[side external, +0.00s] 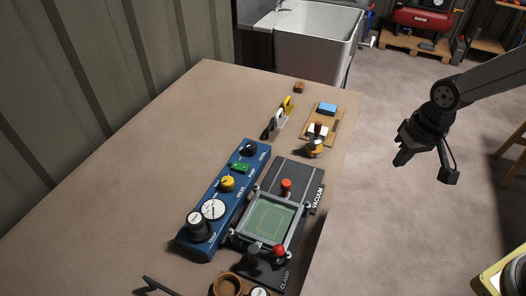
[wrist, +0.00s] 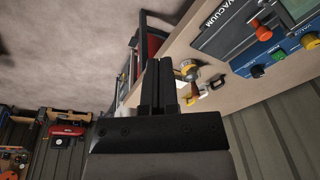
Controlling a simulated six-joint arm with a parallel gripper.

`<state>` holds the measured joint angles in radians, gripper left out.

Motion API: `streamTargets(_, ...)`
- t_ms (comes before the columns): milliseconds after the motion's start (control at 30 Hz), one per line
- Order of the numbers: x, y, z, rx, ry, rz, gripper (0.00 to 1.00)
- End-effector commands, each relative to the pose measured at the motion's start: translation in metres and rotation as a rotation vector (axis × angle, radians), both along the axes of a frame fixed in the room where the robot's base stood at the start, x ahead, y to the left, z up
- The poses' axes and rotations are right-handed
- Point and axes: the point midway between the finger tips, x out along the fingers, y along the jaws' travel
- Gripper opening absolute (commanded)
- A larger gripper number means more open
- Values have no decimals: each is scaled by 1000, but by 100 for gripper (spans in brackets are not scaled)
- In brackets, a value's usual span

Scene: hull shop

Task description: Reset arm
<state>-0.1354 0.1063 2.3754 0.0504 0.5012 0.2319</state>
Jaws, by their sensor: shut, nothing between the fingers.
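My gripper (side external: 426,166) hangs in the air to the right of the workbench (side external: 130,140) in the side external view, clear of the bench edge. Its fingers point down. In the wrist view my gripper (wrist: 160,82) shows as dark fingers with nothing held, with part of the bench (wrist: 240,102) beyond them. The gripper is shut and empty.
A blue control panel (side external: 222,202) and a vacuum clamp fixture (side external: 300,180) lie on the bench. A small board (side external: 331,126) with a blue block stands near its right edge. A white sink (side external: 315,38) is behind. Floor (side external: 390,220) is open below my gripper.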

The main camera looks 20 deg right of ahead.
Motion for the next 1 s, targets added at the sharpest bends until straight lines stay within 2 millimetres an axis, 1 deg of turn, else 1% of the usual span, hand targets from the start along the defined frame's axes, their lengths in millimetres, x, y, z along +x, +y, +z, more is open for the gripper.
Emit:
streamTargets(33,-9,-14,-2,-13,-18,18,0)
streamTargets(100,-19,-27,-5,-33,-42,57,0)
streamTargets(200,-30,-40,-8,-54,-64,96,0)
streamTargets(300,-36,-46,-9,-68,-77,122,0)
streamTargets(433,-38,-49,-10,-73,-81,133,0)
streamTargets(933,-38,-48,-10,-72,-80,131,0)
streamTargets(967,-38,-48,-10,-72,-80,131,3)
streamTargets(1000,-38,-48,-10,-72,-80,131,16)
